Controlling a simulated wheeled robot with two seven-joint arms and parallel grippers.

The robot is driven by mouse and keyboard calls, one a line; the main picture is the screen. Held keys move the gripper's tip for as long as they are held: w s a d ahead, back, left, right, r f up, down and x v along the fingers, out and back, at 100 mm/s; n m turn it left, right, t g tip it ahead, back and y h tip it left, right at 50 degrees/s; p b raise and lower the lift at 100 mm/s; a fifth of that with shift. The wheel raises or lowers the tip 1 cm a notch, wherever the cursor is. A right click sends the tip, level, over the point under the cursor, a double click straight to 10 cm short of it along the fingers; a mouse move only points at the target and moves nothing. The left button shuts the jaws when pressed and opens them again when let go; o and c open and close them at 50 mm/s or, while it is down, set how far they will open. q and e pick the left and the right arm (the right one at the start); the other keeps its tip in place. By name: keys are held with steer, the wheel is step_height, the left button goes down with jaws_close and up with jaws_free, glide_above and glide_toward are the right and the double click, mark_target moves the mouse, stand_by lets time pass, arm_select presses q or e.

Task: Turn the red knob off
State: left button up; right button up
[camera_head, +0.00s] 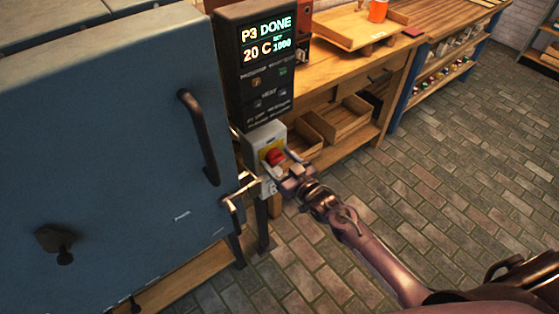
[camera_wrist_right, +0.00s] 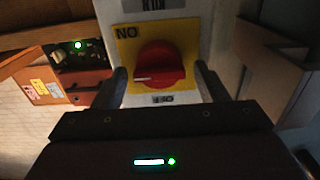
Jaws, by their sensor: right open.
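The red knob (camera_wrist_right: 160,66) sits on a yellow plate (camera_wrist_right: 187,31) on a pale switch box. In the right wrist view the knob's white mark points to the left, and the lettering on the plate appears upside down. In the head view the red knob (camera_head: 274,157) is on the box (camera_head: 262,138) below the dark display panel (camera_head: 264,70). My right gripper (camera_head: 288,164) is at the knob, and its open fingers (camera_wrist_right: 161,88) stand on either side of it with gaps visible. My left gripper is not in view.
A large blue kiln (camera_head: 110,130) with a dark handle (camera_head: 198,135) fills the left. The panel reads "P3 DONE" and "20 C". A wooden workbench (camera_head: 345,80) with trays and an orange cup (camera_head: 378,10) stands behind. The brick floor (camera_head: 440,180) at right is clear.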

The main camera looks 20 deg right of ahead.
steer(key=c, duration=0.9)
steer(key=shift+c, duration=0.2)
steer(key=n+b, duration=0.1)
steer(key=n, duration=0.2)
steer(key=shift+n, duration=0.4)
steer(key=n+b, duration=0.1)
steer(key=n, duration=0.4)
steer(key=shift+a+f+n, duration=0.1)
steer(key=shift+f+n, duration=0.05)
steer(key=shift+n, duration=0.15)
steer(key=shift+s+a+f+n+b, duration=0.1)
steer(key=shift+n+b, duration=0.3)
steer(key=shift+n, duration=1.75)
steer(key=shift+f+n+b, duration=0.1)
steer(key=shift+n+b, duration=0.3)
steer(key=shift+n, duration=1.75)
